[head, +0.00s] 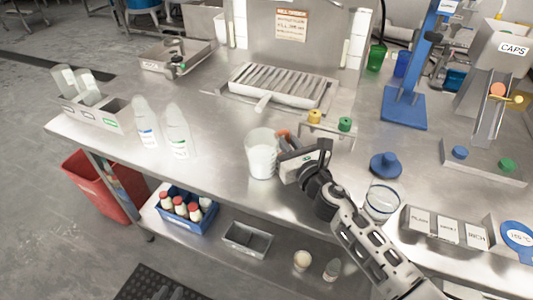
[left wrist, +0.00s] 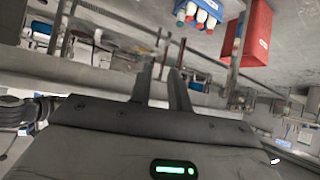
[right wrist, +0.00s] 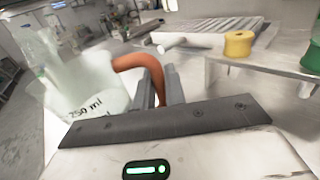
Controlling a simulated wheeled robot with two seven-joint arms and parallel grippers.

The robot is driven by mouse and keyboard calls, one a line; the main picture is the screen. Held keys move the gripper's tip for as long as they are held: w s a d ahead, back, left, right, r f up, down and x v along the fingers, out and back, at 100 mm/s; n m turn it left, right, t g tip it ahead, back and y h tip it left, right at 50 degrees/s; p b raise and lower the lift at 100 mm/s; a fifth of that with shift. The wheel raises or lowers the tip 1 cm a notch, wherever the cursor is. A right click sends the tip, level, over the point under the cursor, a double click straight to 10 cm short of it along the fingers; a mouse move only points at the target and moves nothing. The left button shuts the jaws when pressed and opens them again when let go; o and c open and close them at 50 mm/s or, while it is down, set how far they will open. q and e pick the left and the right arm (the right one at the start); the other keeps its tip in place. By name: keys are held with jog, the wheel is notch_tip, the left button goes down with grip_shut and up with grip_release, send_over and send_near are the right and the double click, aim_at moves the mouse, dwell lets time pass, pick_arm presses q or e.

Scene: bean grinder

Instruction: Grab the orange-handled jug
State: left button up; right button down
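The jug (head: 262,155) is a clear beaker-like vessel with pale white contents and stands upright on the steel table in the head view. Its orange handle (head: 284,135) points right, toward my right gripper (head: 295,160). In the right wrist view the jug (right wrist: 85,95) is marked "250 ml", and its orange handle (right wrist: 143,62) curves down between the two fingers of my right gripper (right wrist: 159,82). The fingers are close together on the handle; their lower contact is hidden. My left gripper (left wrist: 162,75) shows only in its wrist view, fingers apart and empty.
A blue knob piece (head: 385,165) and a glass jar (head: 381,202) stand right of my right arm.

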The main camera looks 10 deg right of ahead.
pick_arm(q)
jog(key=shift+r, duration=0.2)
pick_arm(e)
jog(key=shift+r, duration=0.2)
